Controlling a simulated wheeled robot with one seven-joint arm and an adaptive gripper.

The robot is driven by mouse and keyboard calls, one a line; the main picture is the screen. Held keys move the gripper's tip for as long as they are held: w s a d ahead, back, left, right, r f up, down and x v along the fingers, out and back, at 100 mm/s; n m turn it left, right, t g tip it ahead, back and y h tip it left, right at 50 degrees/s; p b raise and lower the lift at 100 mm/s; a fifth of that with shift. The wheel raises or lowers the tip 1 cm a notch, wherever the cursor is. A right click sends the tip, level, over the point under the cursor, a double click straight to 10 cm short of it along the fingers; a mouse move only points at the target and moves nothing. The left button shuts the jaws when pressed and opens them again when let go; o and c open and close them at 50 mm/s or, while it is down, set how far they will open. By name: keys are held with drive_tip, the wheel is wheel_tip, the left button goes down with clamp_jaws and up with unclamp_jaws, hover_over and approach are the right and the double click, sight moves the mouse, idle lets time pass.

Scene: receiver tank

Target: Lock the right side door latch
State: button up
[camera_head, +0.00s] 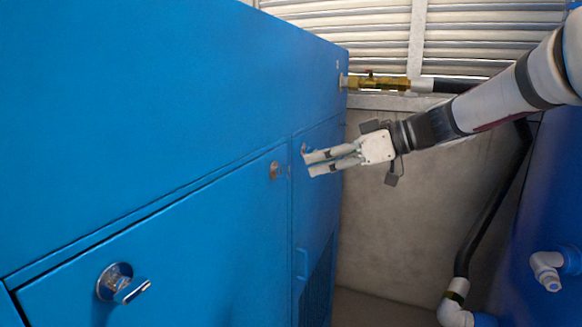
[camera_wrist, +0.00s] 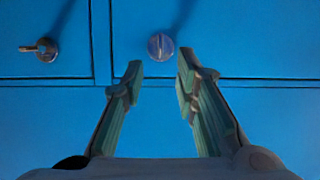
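A small round latch (camera_head: 276,170) sits near the upper right corner of the large blue door (camera_head: 200,235). In the wrist view this latch (camera_wrist: 160,46) is a round knob with a slot, seen beyond and between the fingertips. A second latch (camera_head: 304,149) is on the narrower right-hand door (camera_head: 322,170), partly hidden by my gripper; in the wrist view it (camera_wrist: 38,49) has a handle pointing left. My gripper (camera_head: 309,164) is open and empty in front of the cabinet. Its fingers (camera_wrist: 156,75) appear apart from both latches.
Another latch (camera_head: 122,285) with a protruding handle is at the door's upper left. A brass valve (camera_head: 378,83) and pipe stick out above and behind my gripper. A blue tank (camera_head: 545,220) with a white fitting stands at the right. A concrete wall (camera_head: 410,220) is behind.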

sight(289, 170)
drive_tip(key=x, duration=0.7)
drive_tip(key=shift+a+f+p, duration=0.15)
drive_tip(key=shift+a+p, duration=0.1)
drive_tip(key=shift+p, duration=0.15)
clamp_jaws()
